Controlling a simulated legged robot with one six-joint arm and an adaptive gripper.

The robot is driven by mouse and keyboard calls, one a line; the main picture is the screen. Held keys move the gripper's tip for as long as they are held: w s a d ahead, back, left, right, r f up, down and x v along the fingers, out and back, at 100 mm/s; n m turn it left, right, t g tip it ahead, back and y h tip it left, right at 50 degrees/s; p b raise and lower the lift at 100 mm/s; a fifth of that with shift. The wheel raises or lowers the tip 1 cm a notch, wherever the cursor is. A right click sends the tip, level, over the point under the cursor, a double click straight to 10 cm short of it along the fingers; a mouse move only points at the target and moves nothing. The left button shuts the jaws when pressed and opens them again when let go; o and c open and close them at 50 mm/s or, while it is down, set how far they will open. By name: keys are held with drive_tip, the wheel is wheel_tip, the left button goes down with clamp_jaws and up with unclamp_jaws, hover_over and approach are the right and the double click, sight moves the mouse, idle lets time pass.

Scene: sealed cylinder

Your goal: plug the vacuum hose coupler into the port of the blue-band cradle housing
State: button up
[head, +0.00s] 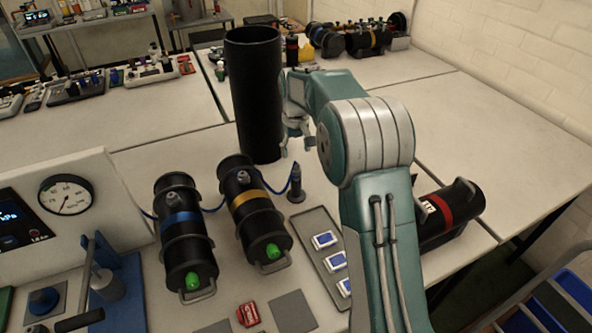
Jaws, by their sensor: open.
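The blue-band housing (194,247) is a black cylinder lying in a cradle on the near table, with a grey fitting on top and a green knob at its near end. I cannot make out its port clearly. The thin blue vacuum hose (279,192) passes behind the housings. It ends at a dark upright coupler (296,172) standing on a small round base. My gripper (296,148) is open and empty, beyond and above the coupler and in front of the tall black cylinder. My arm hides part of the table to the right.
A yellow-band housing (258,222) lies beside the blue-band one. A tall black cylinder (254,100) stands behind. A red-band housing (437,212) lies right of my arm. A gauge panel (68,200) stands left; a grey tray (310,236) holds blue-white items.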

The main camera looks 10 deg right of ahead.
sight(296, 163)
drive_tip(key=shift+f, duration=4)
drive_tip(key=shift+c, duration=0.3)
clamp_jaws()
drive_tip(key=shift+r, duration=0.1)
drive_tip(key=shift+r, duration=2.95)
